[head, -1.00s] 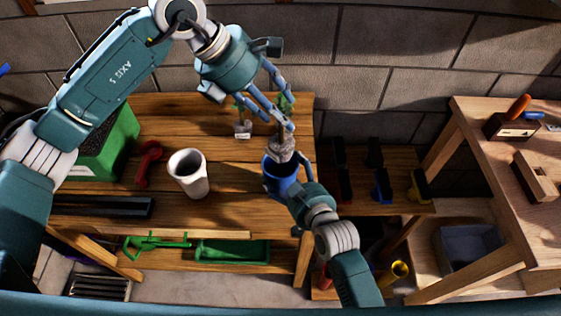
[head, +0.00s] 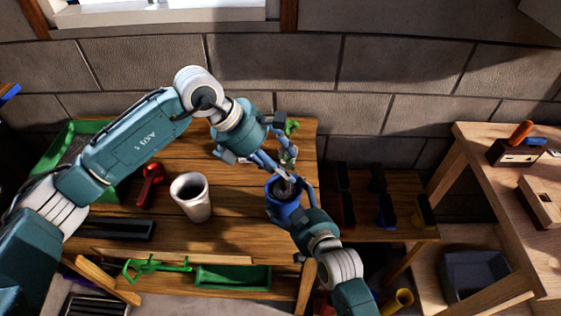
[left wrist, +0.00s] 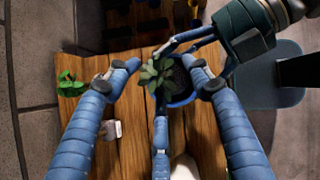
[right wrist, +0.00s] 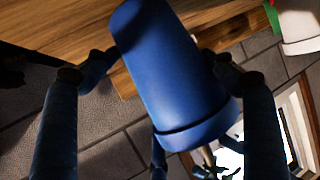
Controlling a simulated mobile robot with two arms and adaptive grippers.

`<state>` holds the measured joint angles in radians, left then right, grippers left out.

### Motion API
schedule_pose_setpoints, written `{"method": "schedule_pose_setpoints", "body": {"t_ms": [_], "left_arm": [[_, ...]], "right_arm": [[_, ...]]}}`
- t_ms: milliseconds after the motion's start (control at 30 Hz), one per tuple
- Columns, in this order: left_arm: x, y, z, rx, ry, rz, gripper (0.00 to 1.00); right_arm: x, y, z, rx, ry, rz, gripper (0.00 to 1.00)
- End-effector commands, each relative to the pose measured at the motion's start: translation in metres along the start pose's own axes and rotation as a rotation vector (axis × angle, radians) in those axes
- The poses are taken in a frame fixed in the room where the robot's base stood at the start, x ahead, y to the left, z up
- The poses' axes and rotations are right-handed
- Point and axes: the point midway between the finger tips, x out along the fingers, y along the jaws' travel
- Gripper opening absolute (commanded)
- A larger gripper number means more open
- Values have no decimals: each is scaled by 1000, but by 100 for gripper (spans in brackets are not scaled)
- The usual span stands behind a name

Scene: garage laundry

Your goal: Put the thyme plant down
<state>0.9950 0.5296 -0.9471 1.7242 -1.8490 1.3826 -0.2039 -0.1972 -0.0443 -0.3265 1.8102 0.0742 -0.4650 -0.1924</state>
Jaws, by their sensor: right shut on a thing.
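The leafy green plant, which I take for the thyme, shows in the left wrist view (left wrist: 154,73) over the mouth of the blue pot (head: 284,214). Its foliage is partly visible in the head view (head: 288,156); its lower part is largely hidden by fingers and rim. My left gripper (head: 284,176) is at the pot's mouth, its fingers spread around the plant with gaps showing. My right gripper (right wrist: 160,75) is shut on the blue pot from the front right, with fingers on both sides of it.
Another bright green plant (head: 292,127) is at the bench's back edge. A second wooden table (head: 500,180) stands at right.

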Motion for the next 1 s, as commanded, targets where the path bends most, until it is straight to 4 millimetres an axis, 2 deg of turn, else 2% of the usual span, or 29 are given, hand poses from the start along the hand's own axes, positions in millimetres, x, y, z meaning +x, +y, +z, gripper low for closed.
{"method": "schedule_pose_setpoints", "body": {"t_ms": [33, 100, 467, 567, 800, 1000], "left_arm": [[0, 0, 0, 0, 1, 0, 60], [0, 0, 0, -1, 1, 0, 70], [-5, 0, 1, 0, 1, 1, 70], [-18, 1, 1, 0, 0, 3, 70], [-70, 1, 1, 0, 0, 4, 70], [-105, 1, 1, 0, 1, 3, 70]], "right_arm": [[0, 0, 3, -2, -7, 0, 54], [0, 0, 3, -2, -7, 0, 54], [0, 0, 4, -2, -7, -1, 54], [0, 0, 4, -2, -7, -1, 54], [0, 0, 4, -3, -8, 0, 54], [0, 0, 4, -2, -8, -1, 54]]}}
